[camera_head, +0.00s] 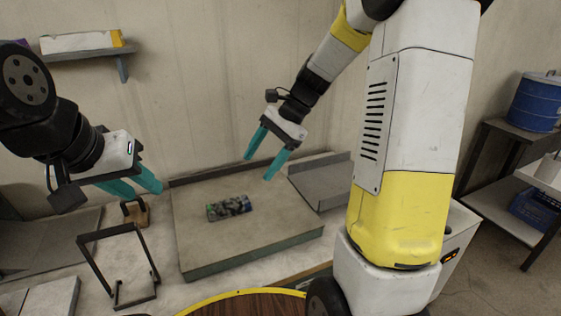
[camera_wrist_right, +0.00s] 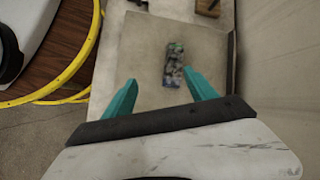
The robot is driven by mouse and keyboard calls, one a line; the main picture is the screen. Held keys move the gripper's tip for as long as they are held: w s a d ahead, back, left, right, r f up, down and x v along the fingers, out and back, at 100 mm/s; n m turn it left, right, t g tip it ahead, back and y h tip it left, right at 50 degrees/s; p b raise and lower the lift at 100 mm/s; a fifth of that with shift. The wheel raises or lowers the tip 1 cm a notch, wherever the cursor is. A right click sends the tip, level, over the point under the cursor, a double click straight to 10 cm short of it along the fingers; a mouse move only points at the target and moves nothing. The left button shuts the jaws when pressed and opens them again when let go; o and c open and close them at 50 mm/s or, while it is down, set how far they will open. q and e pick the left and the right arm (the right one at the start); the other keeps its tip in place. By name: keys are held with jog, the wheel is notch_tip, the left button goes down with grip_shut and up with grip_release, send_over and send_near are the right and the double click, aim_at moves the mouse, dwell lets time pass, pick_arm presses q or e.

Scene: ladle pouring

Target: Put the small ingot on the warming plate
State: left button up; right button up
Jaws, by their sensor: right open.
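A small dark block with a mottled, multicoloured surface (camera_head: 229,208) lies flat on a wide grey plate (camera_head: 275,225). It is the likeliest small ingot, and the grey slab under it may be the warming plate; no label tells. My right gripper (camera_head: 257,165) is open and empty, above the back of the slab, behind and above the block. In the right wrist view the block (camera_wrist_right: 174,66) shows beyond the gap between the teal fingers (camera_wrist_right: 162,92), apart from them. My left gripper (camera_head: 148,193) looks open and empty at the left, above a brown block-like object.
The brown object with a handle (camera_head: 136,212) and a dark metal frame (camera_head: 118,265) stand left of the slab. A grey tray (camera_head: 322,180) lies right of it. A yellow-rimmed round wooden top (camera_head: 245,305) is in front. A blue drum (camera_head: 537,102) stands far right.

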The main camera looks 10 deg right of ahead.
jog(key=s+d+r+n+t+h, duration=0.2)
jog(key=s+r+n+t, duration=0.1)
jog(key=s+n, duration=0.3)
jog(key=s+d+r+n+t+h, duration=0.2)
jog(key=s+r+n+t, duration=0.1)
jog(key=s, duration=0.8)
jog(key=r+n, duration=0.1)
jog(key=n, duration=0.1)
jog(key=shift+d+r+n+t+h, duration=0.3)
jog(key=shift+d+r+n, duration=0.05)
jog(key=shift+r+n, duration=0.05)
